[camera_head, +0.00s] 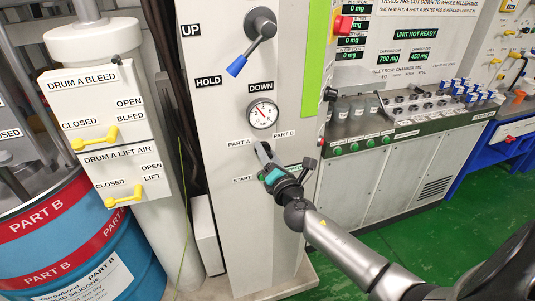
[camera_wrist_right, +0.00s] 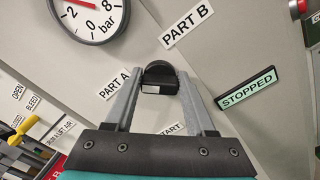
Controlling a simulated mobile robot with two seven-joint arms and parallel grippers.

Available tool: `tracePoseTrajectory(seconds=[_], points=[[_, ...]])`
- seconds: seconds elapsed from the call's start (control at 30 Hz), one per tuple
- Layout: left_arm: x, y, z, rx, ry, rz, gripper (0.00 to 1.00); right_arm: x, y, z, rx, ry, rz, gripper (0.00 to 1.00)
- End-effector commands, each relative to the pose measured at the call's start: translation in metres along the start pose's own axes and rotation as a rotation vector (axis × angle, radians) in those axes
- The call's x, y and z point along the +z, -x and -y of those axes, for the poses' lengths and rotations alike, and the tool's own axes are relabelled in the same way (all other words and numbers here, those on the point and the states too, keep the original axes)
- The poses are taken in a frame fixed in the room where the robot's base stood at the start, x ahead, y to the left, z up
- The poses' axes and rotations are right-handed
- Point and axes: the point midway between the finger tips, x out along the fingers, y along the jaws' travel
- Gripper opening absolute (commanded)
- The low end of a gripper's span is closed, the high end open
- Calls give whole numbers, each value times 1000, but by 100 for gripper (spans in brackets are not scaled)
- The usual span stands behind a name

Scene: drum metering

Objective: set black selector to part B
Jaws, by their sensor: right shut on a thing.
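The black selector (camera_wrist_right: 158,72) sits on the grey panel between the PART A label (camera_wrist_right: 115,84) and the PART B label (camera_wrist_right: 187,25) in the right wrist view. My right gripper (camera_wrist_right: 158,92) has its two fingers on either side of the selector and is shut on it. In the head view my right gripper (camera_head: 263,148) reaches the panel just below those labels and mostly hides the selector. I cannot tell which label the selector points to. My left gripper is not in view.
A pressure gauge (camera_head: 263,114) is just above the labels, with a blue-tipped lever (camera_head: 249,45) higher up. A green STOPPED sign (camera_wrist_right: 247,89) lies to the right in the wrist view. Yellow-handled valves (camera_head: 124,194) and a blue drum (camera_head: 75,250) stand at left.

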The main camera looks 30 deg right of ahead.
Motion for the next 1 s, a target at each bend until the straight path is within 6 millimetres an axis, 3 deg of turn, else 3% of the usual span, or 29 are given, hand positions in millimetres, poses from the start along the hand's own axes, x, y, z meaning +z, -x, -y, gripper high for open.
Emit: tracePoseTrajectory(seconds=[0.23,0.57,1.0], points=[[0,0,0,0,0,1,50,0,0,0,0,0,0,0],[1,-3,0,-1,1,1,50,-1,0,1,0,-50,0,0],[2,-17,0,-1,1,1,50,-2,0,3,-1,-388,0,0]])
